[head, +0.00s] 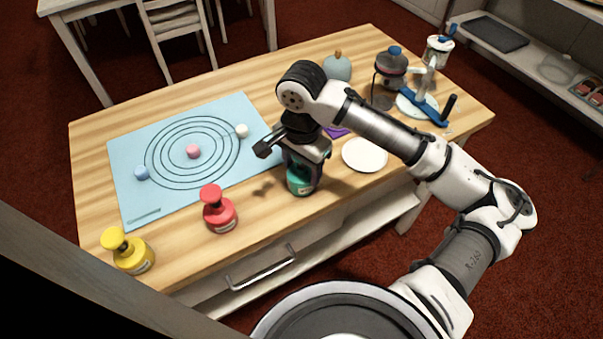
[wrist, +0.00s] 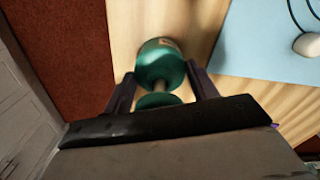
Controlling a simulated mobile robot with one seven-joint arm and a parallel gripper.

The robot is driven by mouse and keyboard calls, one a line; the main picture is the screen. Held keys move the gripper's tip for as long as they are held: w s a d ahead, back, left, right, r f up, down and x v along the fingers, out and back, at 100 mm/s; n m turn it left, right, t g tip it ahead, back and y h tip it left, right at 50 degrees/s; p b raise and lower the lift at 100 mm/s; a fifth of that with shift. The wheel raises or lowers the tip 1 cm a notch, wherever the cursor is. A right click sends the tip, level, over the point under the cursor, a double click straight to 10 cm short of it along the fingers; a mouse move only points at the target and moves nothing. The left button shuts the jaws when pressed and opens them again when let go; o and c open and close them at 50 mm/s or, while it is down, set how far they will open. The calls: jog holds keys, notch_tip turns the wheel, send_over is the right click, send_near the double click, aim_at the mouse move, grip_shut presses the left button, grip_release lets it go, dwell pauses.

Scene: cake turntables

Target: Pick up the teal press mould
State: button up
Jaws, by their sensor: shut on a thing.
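The teal press mould (head: 300,183) is near the front edge of the wooden table, below my gripper (head: 303,163). In the wrist view, the teal mould (wrist: 160,60) has a wide round body, a narrow stem and a round knob. My gripper (wrist: 162,90) has its two dark fingers on either side of the mould's stem and knob, shut on it. My gripper hides the mould's upper part in the head view. I cannot tell whether its base touches the table.
A red mould (head: 219,212) and a yellow mould (head: 130,252) stand to the left along the front edge. A blue mat (head: 125,165) with printed rings holds several small pieces. A white plate (head: 365,155) lies to the right. More items, including a blue-topped jar (head: 391,65), stand at the back right.

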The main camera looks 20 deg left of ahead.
jog(key=shift+c, duration=0.9)
jog(key=shift+r, duration=0.1)
